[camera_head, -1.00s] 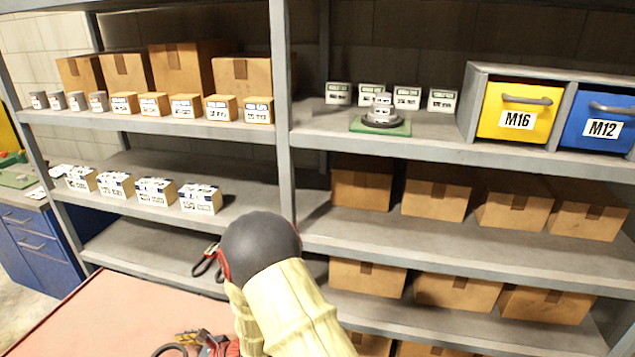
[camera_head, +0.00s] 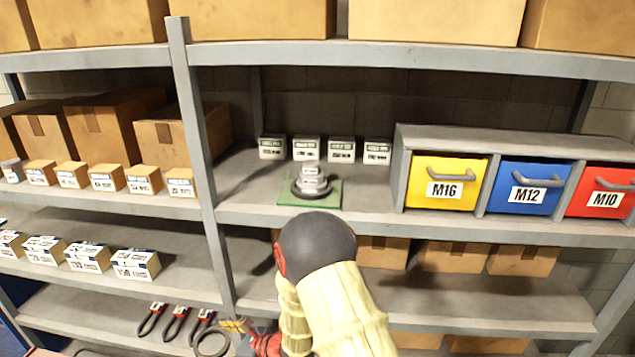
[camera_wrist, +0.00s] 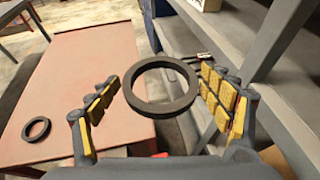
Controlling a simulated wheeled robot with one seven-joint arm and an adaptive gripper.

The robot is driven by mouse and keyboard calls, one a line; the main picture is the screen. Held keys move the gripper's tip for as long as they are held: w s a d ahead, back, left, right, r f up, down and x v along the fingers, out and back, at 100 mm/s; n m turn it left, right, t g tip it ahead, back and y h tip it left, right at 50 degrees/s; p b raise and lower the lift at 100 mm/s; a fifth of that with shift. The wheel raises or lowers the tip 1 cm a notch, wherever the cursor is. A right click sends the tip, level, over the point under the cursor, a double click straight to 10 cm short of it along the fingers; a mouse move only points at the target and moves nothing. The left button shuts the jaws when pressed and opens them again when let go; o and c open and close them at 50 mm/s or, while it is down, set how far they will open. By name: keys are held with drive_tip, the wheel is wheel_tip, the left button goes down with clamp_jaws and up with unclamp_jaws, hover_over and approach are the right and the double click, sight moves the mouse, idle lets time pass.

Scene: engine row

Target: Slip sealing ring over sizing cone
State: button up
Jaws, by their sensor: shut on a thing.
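The sizing cone (camera_head: 312,184) is a grey stepped piece with white labels, upright on a green base on the middle shelf. No ring is seen around its upper steps; a dark wider band shows at its foot. My gripper (camera_head: 236,332) is low in the head view, in front of the shelves and below and left of the cone, well apart from it. It is shut on a dark sealing ring (camera_wrist: 162,109), held between the yellow pads in the wrist view. A second dark ring (camera_wrist: 36,139) lies on the red table in the wrist view.
Several small labelled boxes (camera_head: 307,149) stand behind the cone. A yellow M16 drawer (camera_head: 447,183) is to its right. A shelf post (camera_head: 195,150) rises to its left, and another shelf (camera_head: 380,54) is above. The shelf around the cone's base is mostly clear.

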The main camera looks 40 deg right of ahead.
wheel_tip(320, 180, up, 11)
drive_tip(key=p, duration=0.8)
drive_tip(key=shift+p, duration=0.4)
drive_tip(key=shift+f, duration=0.15)
